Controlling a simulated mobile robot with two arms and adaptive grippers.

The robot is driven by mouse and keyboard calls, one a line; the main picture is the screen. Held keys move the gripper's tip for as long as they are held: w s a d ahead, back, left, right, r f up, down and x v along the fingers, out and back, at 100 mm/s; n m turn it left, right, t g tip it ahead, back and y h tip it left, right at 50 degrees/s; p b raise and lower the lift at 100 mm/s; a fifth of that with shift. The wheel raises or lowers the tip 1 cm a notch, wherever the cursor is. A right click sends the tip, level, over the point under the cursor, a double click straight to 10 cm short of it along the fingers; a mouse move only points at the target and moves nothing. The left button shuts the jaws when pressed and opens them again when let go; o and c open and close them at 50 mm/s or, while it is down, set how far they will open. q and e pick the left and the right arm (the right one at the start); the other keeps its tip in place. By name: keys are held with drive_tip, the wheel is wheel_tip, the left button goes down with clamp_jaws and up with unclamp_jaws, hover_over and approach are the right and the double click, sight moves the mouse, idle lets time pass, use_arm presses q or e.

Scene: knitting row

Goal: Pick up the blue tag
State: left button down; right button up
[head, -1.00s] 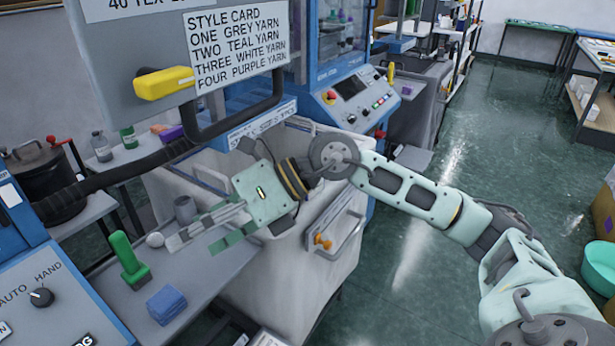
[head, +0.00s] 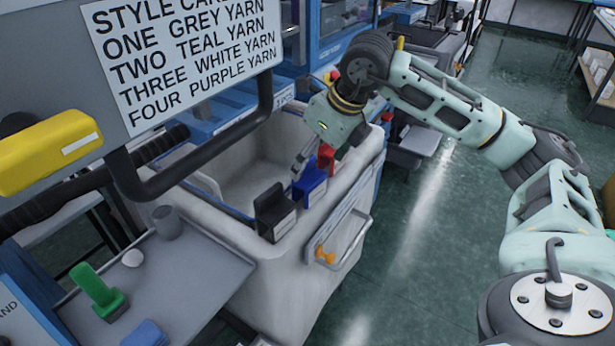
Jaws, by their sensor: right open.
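The blue tag (head: 311,184) stands on the front rim of the white bin (head: 290,270), between a black tag (head: 275,212) and a red tag (head: 326,158). My right gripper (head: 305,162) points down just above and behind the blue tag. It is open, with one grey finger showing beside the top of the tag; the other finger is hard to make out. I cannot tell whether the finger touches the tag. My left gripper is out of view.
A grey shelf (head: 215,270) at left holds a green stamp-like piece (head: 98,290), a grey cup (head: 166,222), a white ball and a blue block. Floor at right is clear.

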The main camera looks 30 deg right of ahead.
sight(307, 169)
drive_tip(key=shift+w+a+f, duration=0.25)
drive_tip(key=shift+f, duration=0.35)
drive_tip(key=p+x, duration=0.1)
drive_tip(key=x, duration=0.2)
drive_tip(key=shift+w+d+r, duration=0.1)
drive_tip(key=shift+w, duration=0.05)
drive_tip(key=shift+w+f, duration=0.1)
drive_tip(key=shift+f, duration=0.25)
drive_tip(key=c, duration=0.9)
drive_tip(key=shift+c, duration=1.3)
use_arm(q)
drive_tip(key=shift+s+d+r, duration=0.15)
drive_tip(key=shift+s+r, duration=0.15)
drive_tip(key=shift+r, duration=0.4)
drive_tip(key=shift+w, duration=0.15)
